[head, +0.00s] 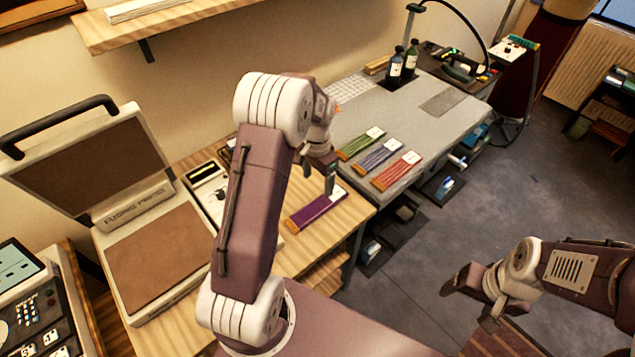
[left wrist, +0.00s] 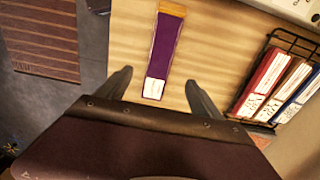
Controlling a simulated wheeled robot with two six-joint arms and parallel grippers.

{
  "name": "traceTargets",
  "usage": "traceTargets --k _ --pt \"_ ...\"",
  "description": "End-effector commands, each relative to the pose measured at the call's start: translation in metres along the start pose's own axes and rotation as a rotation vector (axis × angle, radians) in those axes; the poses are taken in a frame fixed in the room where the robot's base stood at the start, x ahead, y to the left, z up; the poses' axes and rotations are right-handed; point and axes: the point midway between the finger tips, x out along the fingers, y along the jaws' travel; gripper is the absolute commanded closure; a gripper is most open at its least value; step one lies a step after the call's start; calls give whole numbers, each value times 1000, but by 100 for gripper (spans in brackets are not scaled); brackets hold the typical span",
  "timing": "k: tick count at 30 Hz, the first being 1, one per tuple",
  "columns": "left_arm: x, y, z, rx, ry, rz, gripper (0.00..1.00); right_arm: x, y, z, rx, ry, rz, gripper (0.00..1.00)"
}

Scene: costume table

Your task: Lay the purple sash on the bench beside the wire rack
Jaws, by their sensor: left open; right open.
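The purple sash (head: 316,210), a flat folded strip with a white label at one end, lies on the wooden bench (head: 345,222). In the left wrist view the sash (left wrist: 167,50) has a gold band at its far end. My right gripper (head: 482,299) is open over the floor.
A fusing press (head: 155,258) with its lid up stands left on the bench. A grey table (head: 420,125) beyond holds green (head: 359,144), blue-grey (head: 378,157) and red (head: 396,172) strips, plus dark bottles (head: 396,67). A shelf (head: 180,22) hangs on the wall.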

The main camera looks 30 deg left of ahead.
Motion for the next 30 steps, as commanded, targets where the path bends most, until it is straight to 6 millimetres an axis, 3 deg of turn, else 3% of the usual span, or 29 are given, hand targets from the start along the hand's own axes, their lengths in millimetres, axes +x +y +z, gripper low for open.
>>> traceTargets --k 2,4,9,12,16,22,24,30 --pt "-9 14 7 -30 10 -4 24 0 0 0 0 0 0 24" --pt "-22 41 24 -96 28 -8 24 0 0 0 0 0 0 24" --pt "-39 109 85 -293 81 -9 24 0 0 0 0 0 0 24" --pt "-40 132 114 -371 101 -5 24 0 0 0 0 0 0 24" --pt "-38 141 128 -413 108 -2 24 0 0 0 0 0 0 24" --pt "-37 141 128 -414 106 -2 24 1 0 0 0 0 0 24" --pt "-28 141 128 -414 106 -2 24 10 0 1 0 0 0 24" --pt "-33 141 128 -414 106 -2 24 5 0 0 0 0 0 24"
